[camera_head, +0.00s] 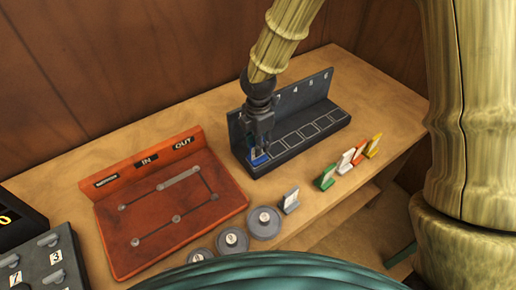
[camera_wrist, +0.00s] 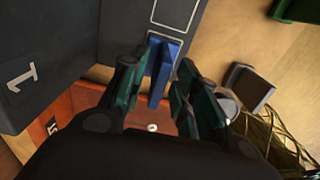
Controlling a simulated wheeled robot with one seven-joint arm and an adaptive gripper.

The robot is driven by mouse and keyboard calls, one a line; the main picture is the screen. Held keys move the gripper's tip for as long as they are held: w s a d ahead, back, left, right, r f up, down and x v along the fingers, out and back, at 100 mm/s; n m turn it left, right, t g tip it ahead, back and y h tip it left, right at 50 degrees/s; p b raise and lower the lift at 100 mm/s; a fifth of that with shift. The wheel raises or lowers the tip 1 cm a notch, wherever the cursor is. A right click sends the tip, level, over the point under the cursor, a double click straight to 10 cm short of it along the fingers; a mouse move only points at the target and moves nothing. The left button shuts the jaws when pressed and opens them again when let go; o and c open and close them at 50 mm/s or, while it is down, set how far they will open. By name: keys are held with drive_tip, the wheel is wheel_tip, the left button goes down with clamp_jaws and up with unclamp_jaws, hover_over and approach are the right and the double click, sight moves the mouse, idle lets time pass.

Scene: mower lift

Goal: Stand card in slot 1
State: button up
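The dark slotted rack (camera_head: 296,150) stands on the table, with numbers along its back wall. The blue card (camera_head: 258,158) is upright at the rack's left end, at slot 1. In the wrist view the blue card (camera_wrist: 160,75) stands between my fingers, near the rack's large "1" (camera_wrist: 21,77). My gripper (camera_head: 262,146) points down over that end, one finger on each side of the card. In the wrist view my gripper (camera_wrist: 163,80) shows narrow gaps beside the card, so the fingers look open. The card's lower edge is partly hidden.
Green (camera_head: 326,177), white (camera_head: 346,160), orange (camera_head: 359,153) and yellow (camera_head: 373,145) cards and a grey card (camera_head: 290,201) stand in front of the rack. Several round grey weights (camera_head: 264,223) lie nearby. A red panel (camera_head: 165,211) is to the left.

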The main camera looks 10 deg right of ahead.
drive_tip(key=shift+r+b, duration=0.65)
drive_tip(key=shift+r, duration=3.75)
